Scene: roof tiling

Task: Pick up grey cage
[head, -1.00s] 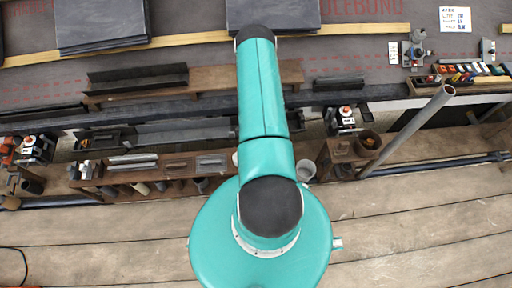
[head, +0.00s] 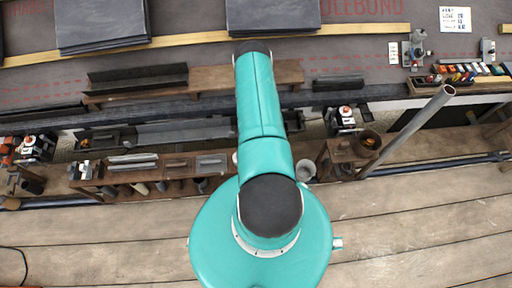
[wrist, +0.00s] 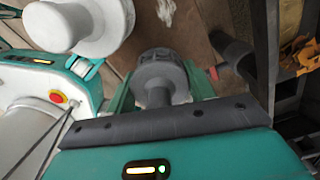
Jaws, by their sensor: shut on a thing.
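The grey cage (wrist: 162,72) shows in the wrist view as a round, grey, ribbed piece with a narrower stem toward the palm. My gripper (wrist: 161,92) has its teal fingers on either side of it and is shut on it. The cage's far side and the exact contact faces are hidden. In the head view my teal arm reaches up the middle of the picture, and neither my gripper nor the cage can be made out there.
A low wooden bench (head: 215,83) and a shelf of parts (head: 180,172) lie beside the arm. A slanted grey pole (head: 408,130) stands at right. Dark slates (head: 100,22) lie on the roof. The plank floor (head: 420,230) is clear. An orange object (wrist: 297,55) shows at right in the wrist view.

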